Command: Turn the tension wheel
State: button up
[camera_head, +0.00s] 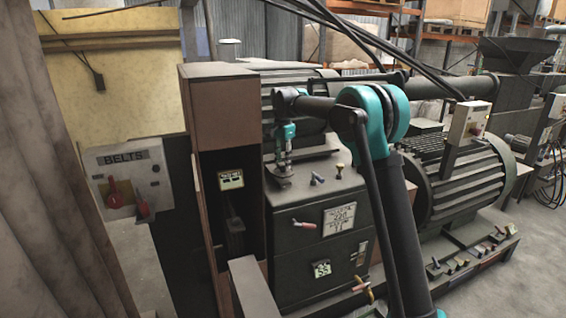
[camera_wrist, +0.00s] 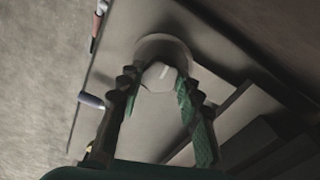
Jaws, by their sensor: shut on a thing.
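The likely tension wheel is a small round grey disc (camera_head: 281,182) on top of the dark green machine cabinet. In the wrist view the round disc (camera_wrist: 165,42) has a pale faceted hub (camera_wrist: 160,74) standing at its middle. My gripper (camera_head: 284,168) points down onto it from above. In the wrist view my gripper (camera_wrist: 160,82) has one dark ridged finger on each side of the hub and is shut on it. The lower part of the hub and disc is partly hidden by the fingers. I cannot read any label on the wheel.
Small levers (camera_head: 318,179) stand on the cabinet top to the right. A brown upright column (camera_head: 222,110) rises close at the left. A large finned motor (camera_head: 465,190) is at the right. A BELTS switch box (camera_head: 125,180) with red handles is at far left.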

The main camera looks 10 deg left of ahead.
aim_at(283, 164)
jog(key=m, duration=0.6)
jog(key=shift+m, duration=0.3)
dwell(0.4)
jog(key=o, duration=1.2)
jog(key=shift+c, duration=0.2)
notch_tip(283, 164, up, 12)
